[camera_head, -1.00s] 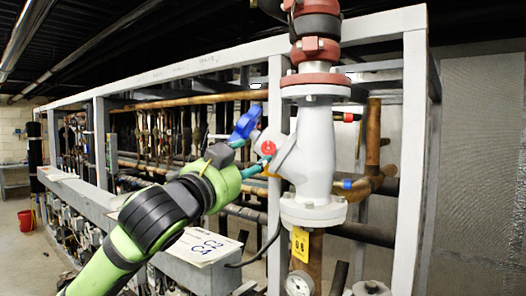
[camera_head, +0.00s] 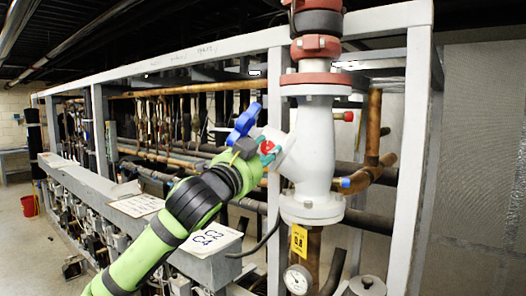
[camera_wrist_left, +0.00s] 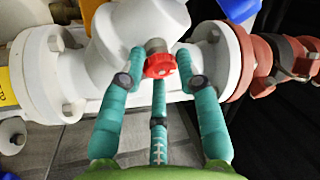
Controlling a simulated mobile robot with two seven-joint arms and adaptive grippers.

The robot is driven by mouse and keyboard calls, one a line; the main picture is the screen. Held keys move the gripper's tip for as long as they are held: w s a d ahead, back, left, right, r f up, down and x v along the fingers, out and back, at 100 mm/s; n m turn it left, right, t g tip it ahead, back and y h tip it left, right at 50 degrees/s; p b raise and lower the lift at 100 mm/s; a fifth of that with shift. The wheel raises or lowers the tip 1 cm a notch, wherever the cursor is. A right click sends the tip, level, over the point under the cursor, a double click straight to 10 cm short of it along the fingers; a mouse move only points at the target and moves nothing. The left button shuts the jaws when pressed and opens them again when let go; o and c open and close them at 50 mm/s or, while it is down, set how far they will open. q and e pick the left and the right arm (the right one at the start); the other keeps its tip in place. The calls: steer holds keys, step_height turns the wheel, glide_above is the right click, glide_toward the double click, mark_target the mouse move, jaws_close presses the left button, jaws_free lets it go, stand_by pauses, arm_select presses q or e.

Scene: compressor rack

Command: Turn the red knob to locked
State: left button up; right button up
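The red knob (camera_head: 267,147) sits on the side branch of a white valve body (camera_head: 316,150). My left gripper (camera_head: 268,158) is at the knob, its teal fingers pointing toward the valve. In the left wrist view the red knob (camera_wrist_left: 158,66) lies between the fingertips of my left gripper (camera_wrist_left: 160,58). One finger is on each side and a third is in front and below. Narrow gaps seem to show beside the knob, so the fingers look open around it; contact is hard to judge. The knob's marking is not readable. My right gripper is not in view.
A blue handle (camera_head: 243,122) stands close to the gripper at its upper left. A grey frame post (camera_head: 412,160) is right of the valve. A yellow tag (camera_head: 299,240) and a gauge (camera_head: 298,279) are below it. Pipes run behind.

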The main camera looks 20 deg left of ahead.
arm_select(q)
steer(key=shift+a+m, duration=0.1)
steer(key=shift+m, duration=0.2)
steer(key=m, duration=0.1)
steer(key=m+g, duration=0.1)
steer(key=m, duration=0.2)
steer(key=shift+a+r+m+g+h, duration=0.1)
steer(key=shift+r+m+g+h, duration=0.2)
steer(key=shift+g+h, duration=0.1)
steer(key=m+g, duration=0.1)
steer(key=m, duration=0.2)
steer(key=shift+r, duration=0.15)
steer(key=m, duration=0.1)
steer(key=m+g+y, duration=0.1)
steer(key=m, duration=0.1)
steer(key=m+g+y, duration=0.1)
steer(key=shift+r+m, duration=0.3)
steer(key=shift+m, duration=0.1)
steer(key=shift+d+r+m+g+y, duration=0.1)
steer(key=shift+m+g+y, duration=0.2)
steer(key=shift+m, duration=0.4)
steer(key=shift+d+r+m+g+y, duration=0.1)
steer(key=shift+m+y, duration=0.3)
steer(key=shift+m, duration=0.3)
steer(key=o, duration=1.1)
steer(key=shift+f, duration=0.1)
